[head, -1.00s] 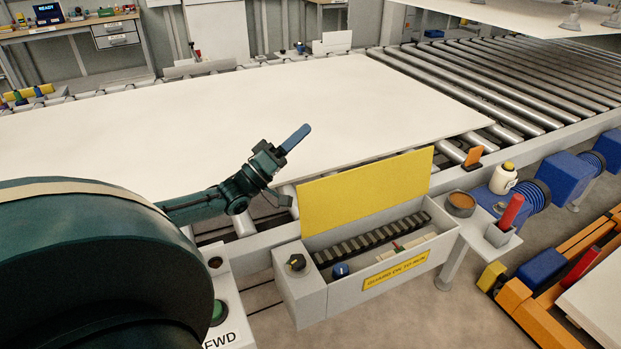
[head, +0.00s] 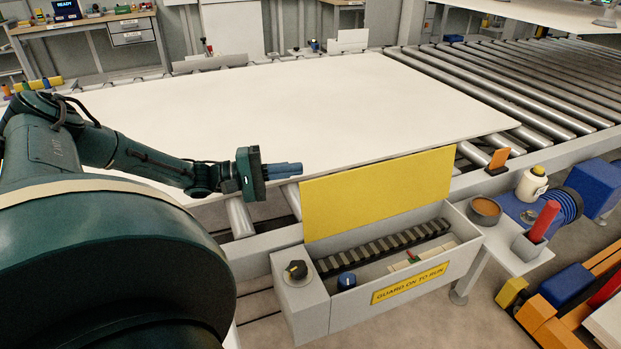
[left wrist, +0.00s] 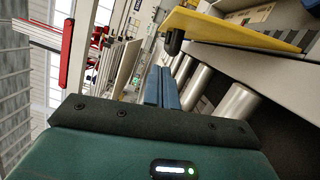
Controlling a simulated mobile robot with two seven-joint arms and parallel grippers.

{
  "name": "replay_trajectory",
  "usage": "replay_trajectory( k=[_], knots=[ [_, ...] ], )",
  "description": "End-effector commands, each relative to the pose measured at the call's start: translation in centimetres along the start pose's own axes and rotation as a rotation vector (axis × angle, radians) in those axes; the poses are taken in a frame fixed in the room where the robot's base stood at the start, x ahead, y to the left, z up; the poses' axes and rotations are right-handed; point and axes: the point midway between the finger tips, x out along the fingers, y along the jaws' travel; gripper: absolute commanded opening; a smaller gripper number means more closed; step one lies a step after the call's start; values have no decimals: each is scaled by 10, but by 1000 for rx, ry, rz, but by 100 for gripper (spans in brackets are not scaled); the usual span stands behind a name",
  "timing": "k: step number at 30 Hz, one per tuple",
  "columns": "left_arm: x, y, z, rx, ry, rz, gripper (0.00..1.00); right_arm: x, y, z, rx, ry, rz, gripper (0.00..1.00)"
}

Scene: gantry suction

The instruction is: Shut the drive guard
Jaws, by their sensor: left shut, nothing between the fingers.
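The drive guard is a yellow panel (head: 378,194) standing upright, swung open at the back edge of a grey drive box (head: 400,283). Inside the open box a dark chain (head: 385,246) shows, with a small red and green item beside it. My left gripper (head: 300,170) is shut and empty, fingers pointing right, just left of and above the guard's top left corner. In the left wrist view the shut blue fingers (left wrist: 162,88) point away, and the yellow guard (left wrist: 225,28) lies ahead to the right, apart from them. My right gripper is not in view.
A large white sheet (head: 290,105) lies on the rollers behind the guard. A black knob (head: 296,270) and a blue knob (head: 346,281) sit at the box's left end. A side shelf at right holds a brown bowl (head: 484,210) and a red-handled item (head: 543,222).

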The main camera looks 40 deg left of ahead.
Motion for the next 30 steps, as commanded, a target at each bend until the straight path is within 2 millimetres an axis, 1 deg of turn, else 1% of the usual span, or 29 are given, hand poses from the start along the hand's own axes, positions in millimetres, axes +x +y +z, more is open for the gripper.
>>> replay_trajectory(
  k=[1, 3, 4, 5, 6, 9, 13, 16, 25, 30],
  knots=[
    [12, -6, 0, 0, -2, 6, 0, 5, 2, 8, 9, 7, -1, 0],
    [26, -6, -1, 1, -3, 5, 0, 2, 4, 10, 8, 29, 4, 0],
    [32, -6, 0, 2, -2, 6, 0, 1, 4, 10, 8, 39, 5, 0],
    [34, 1, 6, -1, -2, 1, 0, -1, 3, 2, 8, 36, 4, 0],
    [34, 5, 14, -4, -3, -3, 0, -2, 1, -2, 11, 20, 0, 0],
    [37, 4, 27, -3, -1, -1, 0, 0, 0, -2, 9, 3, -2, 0],
    [39, 1, 36, -1, 0, -1, 0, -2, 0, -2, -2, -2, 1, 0],
    [40, 0, 39, 0, 0, -1, 0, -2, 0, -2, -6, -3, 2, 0],
    [40, 0, 39, 2, 1, -1, 0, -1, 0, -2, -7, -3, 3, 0],
    [41, 2, 41, 15, 1, -4, 0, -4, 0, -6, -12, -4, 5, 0]
  ],
)
